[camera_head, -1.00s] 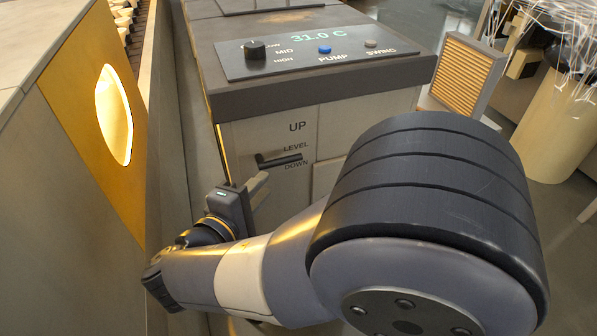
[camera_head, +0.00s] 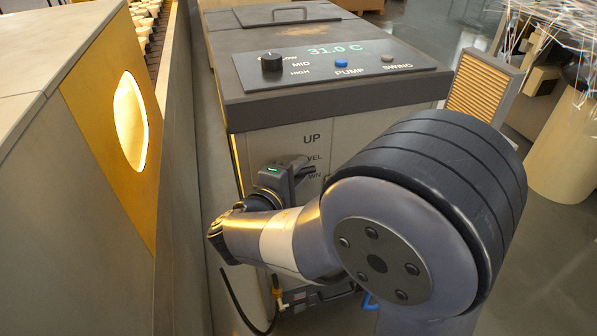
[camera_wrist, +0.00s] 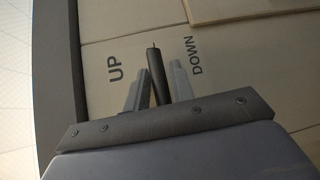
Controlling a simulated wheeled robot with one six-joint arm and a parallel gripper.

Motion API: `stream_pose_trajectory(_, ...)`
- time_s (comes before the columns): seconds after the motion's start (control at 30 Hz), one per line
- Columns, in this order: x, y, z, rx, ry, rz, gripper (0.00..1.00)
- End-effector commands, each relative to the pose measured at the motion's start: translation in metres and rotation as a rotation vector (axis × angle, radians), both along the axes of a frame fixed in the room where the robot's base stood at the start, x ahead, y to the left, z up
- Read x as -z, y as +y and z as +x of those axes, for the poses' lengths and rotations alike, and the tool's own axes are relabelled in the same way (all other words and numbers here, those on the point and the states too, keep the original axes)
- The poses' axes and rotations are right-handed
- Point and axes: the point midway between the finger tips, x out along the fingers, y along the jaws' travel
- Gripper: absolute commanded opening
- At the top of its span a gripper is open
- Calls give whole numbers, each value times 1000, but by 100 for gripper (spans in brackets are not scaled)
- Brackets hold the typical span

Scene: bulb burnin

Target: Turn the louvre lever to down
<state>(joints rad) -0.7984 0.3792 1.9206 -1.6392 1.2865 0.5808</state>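The louvre lever (camera_wrist: 157,72) is a dark bar on the cabinet's front panel. In the wrist view it lies between the UP and DOWN labels, closer to DOWN. My gripper (camera_wrist: 160,82) is open, with one grey finger on each side of the lever; no firm contact shows. In the head view my gripper (camera_head: 305,170) is at the panel below UP. It covers the lever and parts of the LEVEL and DOWN labels.
The cabinet top carries a control panel (camera_head: 340,66) with a knob, two buttons and a 31.0 C readout. A wall with a glowing oval opening (camera_head: 131,121) stands close on the left. A slatted louvre (camera_head: 484,85) is at the right.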

Motion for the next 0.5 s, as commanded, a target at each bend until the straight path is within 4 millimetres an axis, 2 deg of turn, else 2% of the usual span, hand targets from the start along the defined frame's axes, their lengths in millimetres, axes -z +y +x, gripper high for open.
stream_pose_trajectory(0.27,0,-1,1,0,0,0,23)
stream_pose_trajectory(0.5,0,-1,1,0,0,0,3)
